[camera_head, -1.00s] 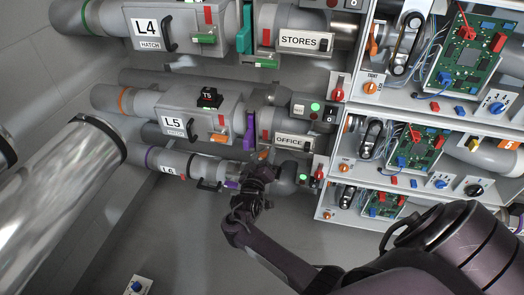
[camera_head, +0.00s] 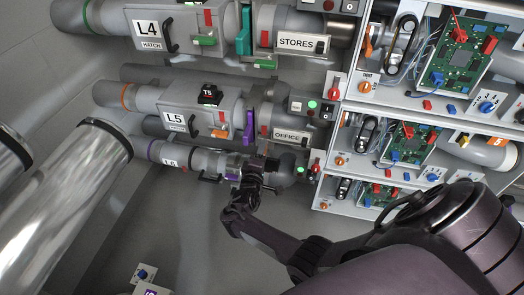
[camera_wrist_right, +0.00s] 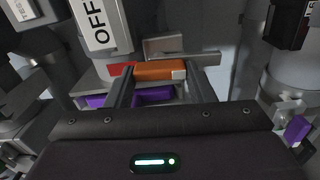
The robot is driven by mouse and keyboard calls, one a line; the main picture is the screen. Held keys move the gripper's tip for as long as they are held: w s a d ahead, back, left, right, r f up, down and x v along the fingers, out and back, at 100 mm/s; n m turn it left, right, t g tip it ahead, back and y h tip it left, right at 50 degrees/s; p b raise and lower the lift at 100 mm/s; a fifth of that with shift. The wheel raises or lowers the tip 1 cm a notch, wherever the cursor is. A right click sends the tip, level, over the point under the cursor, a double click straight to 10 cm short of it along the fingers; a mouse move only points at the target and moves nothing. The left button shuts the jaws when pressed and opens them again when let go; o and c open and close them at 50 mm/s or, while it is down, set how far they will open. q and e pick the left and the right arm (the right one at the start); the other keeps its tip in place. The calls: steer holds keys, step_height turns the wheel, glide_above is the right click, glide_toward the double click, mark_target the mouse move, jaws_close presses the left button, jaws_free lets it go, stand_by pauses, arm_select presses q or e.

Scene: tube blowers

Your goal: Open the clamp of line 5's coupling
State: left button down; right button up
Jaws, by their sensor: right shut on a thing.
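Line 5's grey pipe housing with its L5 label (camera_head: 175,119) runs across the middle of the head view. Its coupling, with a purple upright plate (camera_head: 250,127), lies between the housing and the OFFICE label (camera_head: 287,135). My right gripper (camera_head: 264,164) is just below this coupling and covers part of it. In the right wrist view its two fingers (camera_wrist_right: 153,82) are shut on an orange handle (camera_wrist_right: 155,70), beside a red piece (camera_wrist_right: 120,70). The handle is hidden behind the gripper in the head view. My left gripper is not in view.
Line 4's housing (camera_head: 150,28) is above and line 6's pipe (camera_head: 172,161) is close below, near my right gripper. Shelves with circuit boards (camera_head: 410,143) stand on the right. Clear pipes (camera_head: 70,190) stand at left. The lower middle is open floor.

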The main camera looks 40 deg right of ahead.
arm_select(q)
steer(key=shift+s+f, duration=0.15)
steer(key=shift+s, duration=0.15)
arm_select(e)
steer(key=shift+n, duration=0.5)
steer(key=o, duration=1.4)
steer(key=shift+a, duration=0.1)
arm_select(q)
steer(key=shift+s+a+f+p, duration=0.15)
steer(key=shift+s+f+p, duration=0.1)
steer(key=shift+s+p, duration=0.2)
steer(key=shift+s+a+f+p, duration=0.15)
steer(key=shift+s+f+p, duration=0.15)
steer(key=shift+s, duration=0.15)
arm_select(e)
steer(key=v, duration=0.7)
steer(key=shift+s+a, duration=0.25)
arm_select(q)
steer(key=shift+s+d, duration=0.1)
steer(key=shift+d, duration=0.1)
